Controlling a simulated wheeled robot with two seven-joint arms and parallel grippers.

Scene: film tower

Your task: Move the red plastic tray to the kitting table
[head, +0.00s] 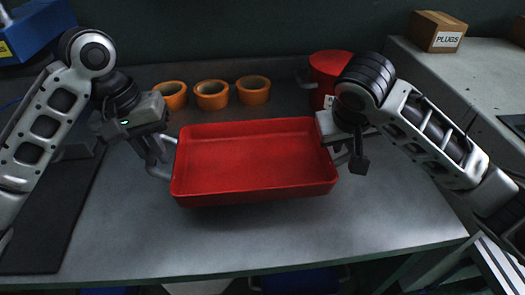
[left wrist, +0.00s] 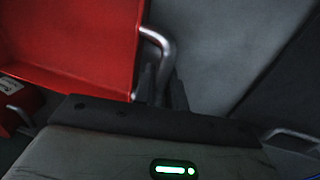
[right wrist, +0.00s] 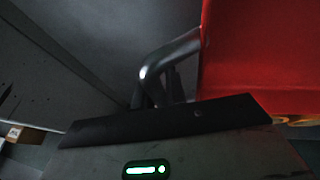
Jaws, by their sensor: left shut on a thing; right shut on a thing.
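The red plastic tray (head: 255,160) is empty and has a metal handle on each short side. It appears level over the grey table; I cannot tell whether it touches the top. My left gripper (head: 158,160) is shut on the tray's left handle, and the left wrist view shows this handle (left wrist: 160,45) between the fingers. My right gripper (head: 343,150) is shut on the right handle, which also shows in the right wrist view (right wrist: 160,60). The fingertips are partly hidden in both wrist views.
The grey table (head: 260,245) is clear in front of the tray. Several orange rolls (head: 212,95) and a red container (head: 325,72) stand behind it. A dark mat (head: 50,215) lies at left. A box marked PLUGS (head: 436,32) stands on a surface at the upper right.

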